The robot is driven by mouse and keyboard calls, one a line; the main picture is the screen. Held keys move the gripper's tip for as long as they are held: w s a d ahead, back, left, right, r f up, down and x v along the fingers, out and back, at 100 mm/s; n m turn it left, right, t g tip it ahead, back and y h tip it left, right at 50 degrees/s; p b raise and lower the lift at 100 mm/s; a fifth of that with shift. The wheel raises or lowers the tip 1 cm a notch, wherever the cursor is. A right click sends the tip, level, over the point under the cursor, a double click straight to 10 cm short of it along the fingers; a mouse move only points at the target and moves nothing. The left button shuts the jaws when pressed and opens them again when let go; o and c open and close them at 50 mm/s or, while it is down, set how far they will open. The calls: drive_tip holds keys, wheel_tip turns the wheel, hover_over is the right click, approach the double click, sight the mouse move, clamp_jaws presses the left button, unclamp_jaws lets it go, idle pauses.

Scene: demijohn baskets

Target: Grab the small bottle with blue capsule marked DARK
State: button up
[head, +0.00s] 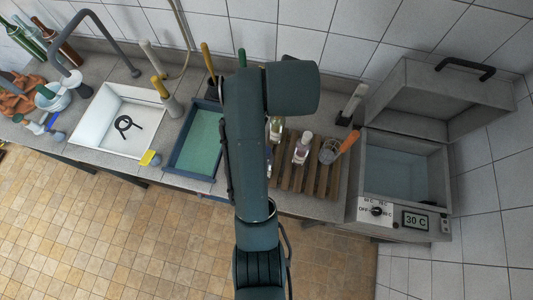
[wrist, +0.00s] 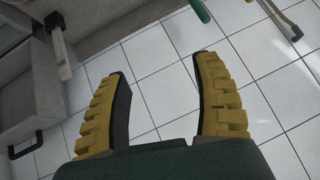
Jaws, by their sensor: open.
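I cannot read any DARK marking or make out a blue capsule on either. My arm covers the rack's left part. My gripper (wrist: 162,68) shows in the wrist view with its two yellow ribbed fingers wide apart. It is open and empty, facing the white tiled wall. No bottle shows in the wrist view.
Right of the rack is an open-lidded water bath (head: 401,174) reading 30 C. Left are a blue tray of green liquid (head: 200,140) and a white sink (head: 105,112) under a curved tap.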

drive_tip(key=s+a+f+m+g, duration=0.1)
drive_tip(key=s+f+g, duration=0.3)
drive_tip(key=f, duration=0.2)
drive_tip(key=s+a+f+m+g+b, duration=0.1)
drive_tip(key=s+f+g, duration=0.2)
drive_tip(key=f, duration=0.3)
drive_tip(key=shift+s+f+g, duration=0.15)
drive_tip(key=shift+s+g, duration=0.2)
drive_tip(key=shift+g, duration=0.45)
drive_tip(key=f, duration=1)
drive_tip(key=f+b, duration=0.1)
drive_tip(key=f, duration=0.5)
drive_tip(key=shift+w+a, duration=0.15)
drive_tip(key=shift+a, duration=0.25)
drive_tip(key=c, duration=1.2)
drive_tip(key=shift+r, duration=0.15)
clamp_jaws()
wheel_tip(320, 180, up, 10)
drive_tip(key=shift+b, duration=0.6)
